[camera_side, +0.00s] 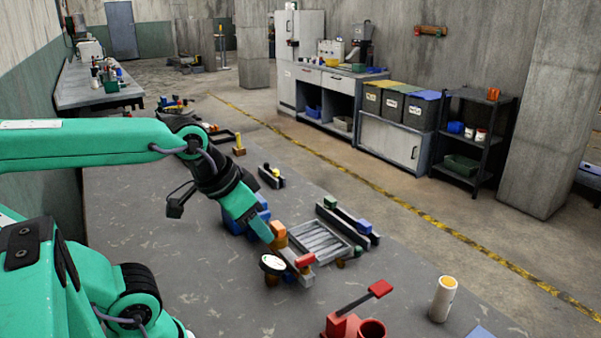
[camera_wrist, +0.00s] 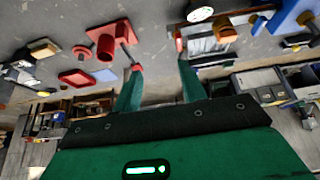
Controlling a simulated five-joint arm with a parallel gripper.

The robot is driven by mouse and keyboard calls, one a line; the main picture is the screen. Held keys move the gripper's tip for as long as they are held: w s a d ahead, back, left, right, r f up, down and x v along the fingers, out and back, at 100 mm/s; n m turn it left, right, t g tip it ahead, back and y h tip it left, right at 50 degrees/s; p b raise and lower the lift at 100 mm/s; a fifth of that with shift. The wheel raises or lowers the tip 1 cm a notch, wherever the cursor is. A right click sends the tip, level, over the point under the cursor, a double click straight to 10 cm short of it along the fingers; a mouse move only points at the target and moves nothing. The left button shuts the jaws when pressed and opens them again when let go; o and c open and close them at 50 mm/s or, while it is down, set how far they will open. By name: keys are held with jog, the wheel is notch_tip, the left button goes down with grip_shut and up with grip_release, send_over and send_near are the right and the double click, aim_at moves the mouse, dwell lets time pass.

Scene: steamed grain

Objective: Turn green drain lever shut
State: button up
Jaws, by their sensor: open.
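A small green block (camera_side: 330,202) sits at the far end of a dark bar behind the slatted tray, with a blue block (camera_side: 364,227) nearer on the same bar. I cannot tell surely whether the green block is the drain lever's handle. No green lever shows clearly in the wrist view. My gripper (camera_side: 262,232) points down beside an orange block (camera_side: 279,243), left of the tray and apart from the green block. In the wrist view my gripper (camera_wrist: 160,66) has its two green fingers spread, with nothing between them.
The slatted tray (camera_side: 321,243) has a red block (camera_side: 305,260) and a round white gauge (camera_side: 272,263) at its near side. A red fitting with a long lever (camera_side: 380,289) and a cream cylinder (camera_side: 443,298) stand nearer. Bare tabletop (camera_side: 200,270) lies left.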

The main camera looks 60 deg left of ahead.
jog(key=w, duration=0.1)
jog(key=n+g, duration=0.6)
jog(key=n, duration=0.3)
send_over(358, 248)
notch_tip(358, 248, down, 14)
jog(key=shift+f, duration=0.1)
jog(key=shift+w+f, duration=0.1)
jog(key=shift+f, duration=0.1)
jog(key=shift+f, duration=0.1)
jog(key=shift+f, duration=3.8)
